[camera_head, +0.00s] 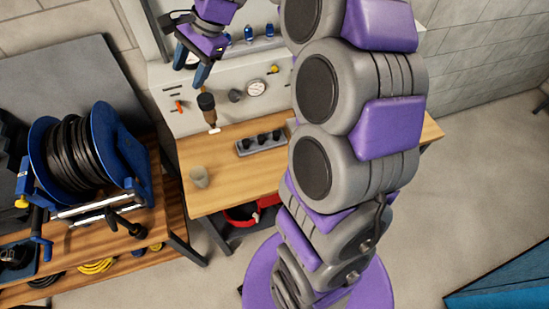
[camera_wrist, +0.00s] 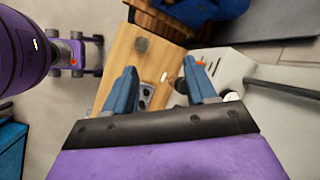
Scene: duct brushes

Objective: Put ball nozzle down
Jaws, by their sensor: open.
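My gripper (camera_head: 190,68) is open at the top of the head view, above the back left of the wooden workbench (camera_head: 240,181). In the wrist view its blue fingers (camera_wrist: 160,82) stand wide apart with nothing held between them. A dark-topped brown piece with a white end (camera_head: 209,112) shows just below the fingertips in the head view, apart from them. A small white oval (camera_wrist: 164,77) lies between the fingers in the wrist view, farther off on the bench. A grey rack (camera_head: 243,152) holds several black pieces. I cannot tell for sure which thing is the ball nozzle.
A grey panel (camera_head: 177,93) with a gauge (camera_head: 256,88) and small tools rises behind. A blue hose reel (camera_head: 75,155) stands left. Bench wood is clear between cup and rack.

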